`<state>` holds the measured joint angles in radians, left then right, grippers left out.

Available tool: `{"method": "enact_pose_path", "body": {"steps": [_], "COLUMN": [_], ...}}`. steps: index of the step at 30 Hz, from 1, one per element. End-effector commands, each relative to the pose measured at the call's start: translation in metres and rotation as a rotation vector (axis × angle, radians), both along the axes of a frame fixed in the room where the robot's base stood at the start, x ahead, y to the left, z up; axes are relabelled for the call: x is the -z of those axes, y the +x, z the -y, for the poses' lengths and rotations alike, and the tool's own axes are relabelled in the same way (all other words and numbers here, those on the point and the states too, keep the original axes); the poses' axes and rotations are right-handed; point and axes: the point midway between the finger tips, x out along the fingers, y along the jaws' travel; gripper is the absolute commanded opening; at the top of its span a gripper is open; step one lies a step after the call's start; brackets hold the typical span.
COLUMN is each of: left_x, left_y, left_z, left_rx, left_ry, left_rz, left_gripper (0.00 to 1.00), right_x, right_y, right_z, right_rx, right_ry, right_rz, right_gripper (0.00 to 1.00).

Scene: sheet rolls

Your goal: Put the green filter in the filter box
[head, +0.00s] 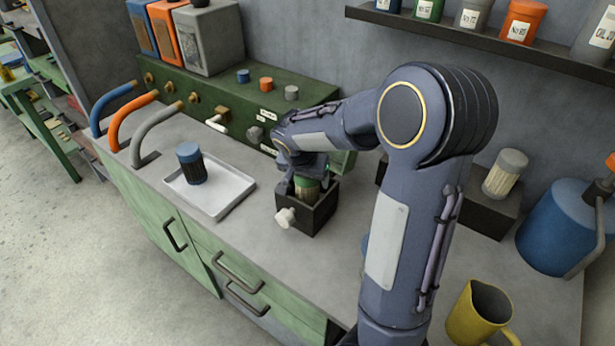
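The green filter (306,188) has a green top and stands at the mouth of a small dark open-topped box (318,216) on the counter. Its lower part is hidden by the box walls. I take this box to be the filter box; a white knob-like part shows at its front left. My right gripper (306,180) reaches down over the box, with its fingers around the green filter's top. The view does not show clearly whether the fingers press on it or stand apart. My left gripper is out of view.
A white tray (232,190) holds a blue-topped filter (191,163) to the left. Blue, orange and grey hoses (150,140) curve along the counter's left end. A green cabinet (225,105) stands behind. A grey-topped filter (505,172) and yellow jug (480,312) are right.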

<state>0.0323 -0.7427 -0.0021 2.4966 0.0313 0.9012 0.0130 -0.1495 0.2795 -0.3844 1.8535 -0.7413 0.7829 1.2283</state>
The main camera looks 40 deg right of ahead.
Motion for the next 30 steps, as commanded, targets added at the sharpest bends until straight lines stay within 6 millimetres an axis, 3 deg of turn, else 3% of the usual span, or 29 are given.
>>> {"method": "enact_pose_path", "body": {"steps": [10, 24, 30], "left_x": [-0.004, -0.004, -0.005], "left_y": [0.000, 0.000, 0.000], "left_z": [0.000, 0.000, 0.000], "left_rx": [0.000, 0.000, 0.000], "left_ry": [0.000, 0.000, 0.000], "left_rz": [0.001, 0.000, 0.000], "left_gripper": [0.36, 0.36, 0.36], "right_x": [-0.010, -0.097, -0.112], "right_y": [-0.001, -0.020, -0.024], "right_z": [-0.003, -0.032, -0.038], "right_rx": [-0.001, -0.002, -0.001], "right_ry": [0.000, 0.001, 0.000], "right_rz": [0.003, 0.005, 0.002], "right_gripper": [0.70, 0.70, 0.70]}}
